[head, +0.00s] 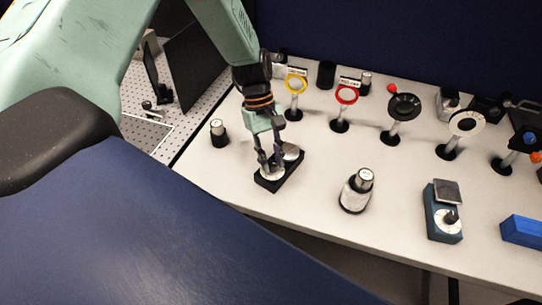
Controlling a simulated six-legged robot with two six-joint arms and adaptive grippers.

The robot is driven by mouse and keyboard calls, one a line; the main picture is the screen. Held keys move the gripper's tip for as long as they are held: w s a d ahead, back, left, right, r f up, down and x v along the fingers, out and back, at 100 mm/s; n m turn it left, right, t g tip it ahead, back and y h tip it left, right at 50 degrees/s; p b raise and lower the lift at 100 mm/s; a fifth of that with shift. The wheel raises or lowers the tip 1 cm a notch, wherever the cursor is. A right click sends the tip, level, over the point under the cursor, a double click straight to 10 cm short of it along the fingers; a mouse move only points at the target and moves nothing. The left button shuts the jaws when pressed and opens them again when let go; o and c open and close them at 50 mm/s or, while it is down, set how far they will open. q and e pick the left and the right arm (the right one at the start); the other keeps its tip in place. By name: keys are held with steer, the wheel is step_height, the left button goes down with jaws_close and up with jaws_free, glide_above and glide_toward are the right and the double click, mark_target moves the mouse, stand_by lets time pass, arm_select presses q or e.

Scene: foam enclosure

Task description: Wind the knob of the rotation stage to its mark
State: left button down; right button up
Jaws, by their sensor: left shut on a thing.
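The rotation stage (288,173) is a low black base on the near left part of the white table. A silver round plate (292,152) shows at its far right end, and a pale dial lies at its near end. My left gripper (269,165) reaches down over the near end, fingers pointing down. It is shut on the stage's knob, which is mostly hidden between the fingers. The mark cannot be made out at this size. My right gripper is not in view.
A small black-and-silver cylinder (219,133) stands left of the stage, a larger one (356,190) right. A blue box with a dial (443,212) stands farther right. Post-mounted rings, yellow (296,84) and red (346,94), and dark discs line the back.

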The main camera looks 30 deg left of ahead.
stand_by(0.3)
arm_select(q)
steer(key=c, duration=1.1)
jaws_free()
steer(key=v, duration=1.2)
